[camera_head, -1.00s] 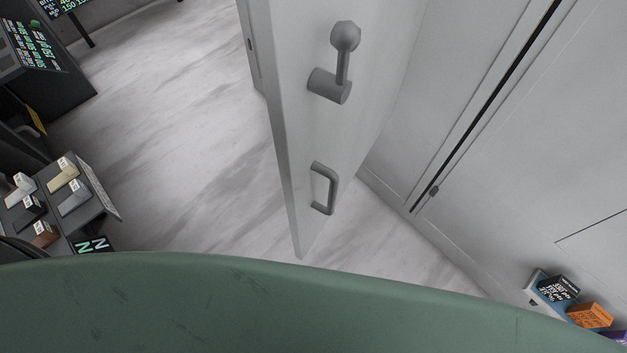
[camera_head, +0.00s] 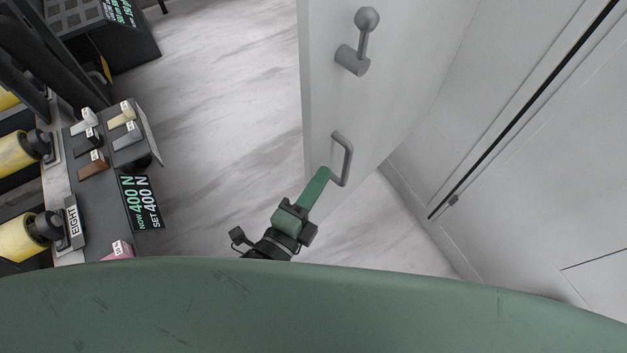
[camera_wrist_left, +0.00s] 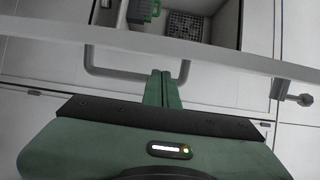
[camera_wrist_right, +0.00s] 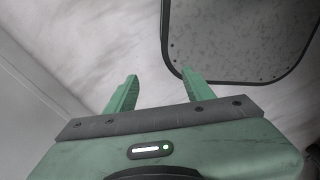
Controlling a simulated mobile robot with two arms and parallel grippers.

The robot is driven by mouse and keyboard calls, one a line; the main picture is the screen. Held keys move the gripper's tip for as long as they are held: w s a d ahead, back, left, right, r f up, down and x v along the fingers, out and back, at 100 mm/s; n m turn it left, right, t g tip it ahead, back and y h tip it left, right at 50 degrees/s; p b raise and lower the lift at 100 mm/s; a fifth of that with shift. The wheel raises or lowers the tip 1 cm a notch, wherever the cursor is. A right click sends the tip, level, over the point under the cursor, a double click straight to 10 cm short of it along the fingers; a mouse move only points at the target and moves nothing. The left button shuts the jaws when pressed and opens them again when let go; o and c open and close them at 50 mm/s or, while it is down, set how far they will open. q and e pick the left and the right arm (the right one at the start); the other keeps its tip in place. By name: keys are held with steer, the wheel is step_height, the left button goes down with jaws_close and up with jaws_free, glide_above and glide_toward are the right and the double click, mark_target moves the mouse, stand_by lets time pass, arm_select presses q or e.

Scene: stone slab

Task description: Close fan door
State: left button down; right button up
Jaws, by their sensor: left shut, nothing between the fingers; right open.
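The fan door (camera_head: 400,70) is a light grey panel standing open, its edge toward me in the head view. It carries a grey D-shaped pull handle (camera_head: 347,158) and, farther up, a lever knob (camera_head: 367,20). My left gripper (camera_head: 322,178) has its green fingers pressed together, close to the pull handle. In the left wrist view the closed fingertips (camera_wrist_left: 162,76) are at the handle bar (camera_wrist_left: 120,72); whether they touch the door is unclear. My right gripper (camera_wrist_right: 160,85) is open and empty above the floor, and it is not seen in the head view.
A dark bench with yellow rollers (camera_head: 15,155), small labelled blocks (camera_head: 122,112) and a display (camera_head: 139,202) stands at the left. A pale cabinet wall (camera_head: 540,150) is at the right. Light floor (camera_head: 220,90) lies clear between bench and door.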

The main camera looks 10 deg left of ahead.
mark_target(334, 156)
arm_select(q)
steer(key=p+x, duration=0.1)
steer(key=x, duration=0.5)
steer(key=shift+w, duration=0.1)
arm_select(e)
steer(key=shift+d+r, duration=0.3)
steer(key=shift+r, duration=0.2)
steer(key=shift+d+r, duration=0.25)
steer(key=shift+r, duration=0.25)
arm_select(q)
steer(key=shift+w, duration=0.1)
arm_select(e)
steer(key=shift+s, duration=0.1)
